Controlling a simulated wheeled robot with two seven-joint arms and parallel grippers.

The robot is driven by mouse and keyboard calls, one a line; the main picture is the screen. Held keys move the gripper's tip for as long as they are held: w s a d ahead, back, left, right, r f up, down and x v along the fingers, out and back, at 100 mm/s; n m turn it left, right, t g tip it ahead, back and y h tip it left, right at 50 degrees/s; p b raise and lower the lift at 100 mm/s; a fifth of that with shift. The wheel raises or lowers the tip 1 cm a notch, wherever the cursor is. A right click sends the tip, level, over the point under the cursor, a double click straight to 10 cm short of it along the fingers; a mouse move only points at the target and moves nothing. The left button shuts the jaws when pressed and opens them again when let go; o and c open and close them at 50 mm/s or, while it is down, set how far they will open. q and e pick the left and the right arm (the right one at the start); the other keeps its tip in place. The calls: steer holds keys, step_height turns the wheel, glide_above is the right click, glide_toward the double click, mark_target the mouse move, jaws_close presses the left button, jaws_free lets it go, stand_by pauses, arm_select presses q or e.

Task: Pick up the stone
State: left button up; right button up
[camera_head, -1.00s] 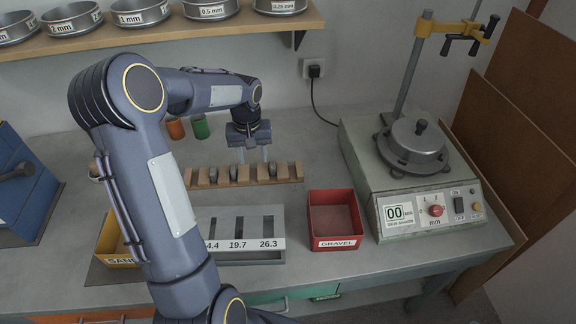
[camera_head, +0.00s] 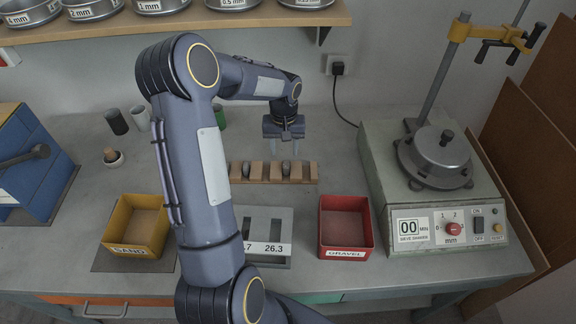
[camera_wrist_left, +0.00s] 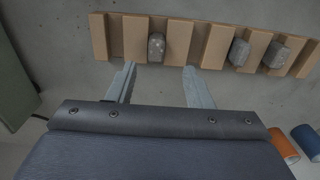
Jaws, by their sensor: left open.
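A wooden slotted rack (camera_head: 309,172) stands on the bench and holds grey stones; the arm hides its left part in the head view. In the left wrist view the rack (camera_wrist_left: 101,38) shows one speckled stone (camera_wrist_left: 156,46) in a slot near its left end. Two more stones, one (camera_wrist_left: 240,52) and another (camera_wrist_left: 276,56), sit farther right. My left gripper (camera_head: 290,153) is open and empty above the rack. In the left wrist view its fingertips (camera_wrist_left: 158,68) are apart, pointing toward the single stone, which is not between them.
A gauge block with slots (camera_head: 284,228) stands in front of the rack. A yellow SAND bin (camera_head: 118,216) and a red GRAVEL bin (camera_head: 367,231) flank it. A sieve shaker (camera_head: 382,160) stands at right, a blue machine (camera_head: 45,180) at left. A sieve shelf (camera_head: 250,19) hangs above.

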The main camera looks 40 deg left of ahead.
mark_target(286, 163)
arm_select(q)
steer(key=f, duration=0.1)
steer(key=f+p, duration=0.1)
steer(key=f, duration=0.2)
steer(key=shift+d+f, duration=0.35)
steer(key=shift+f, duration=0.65)
jaws_close()
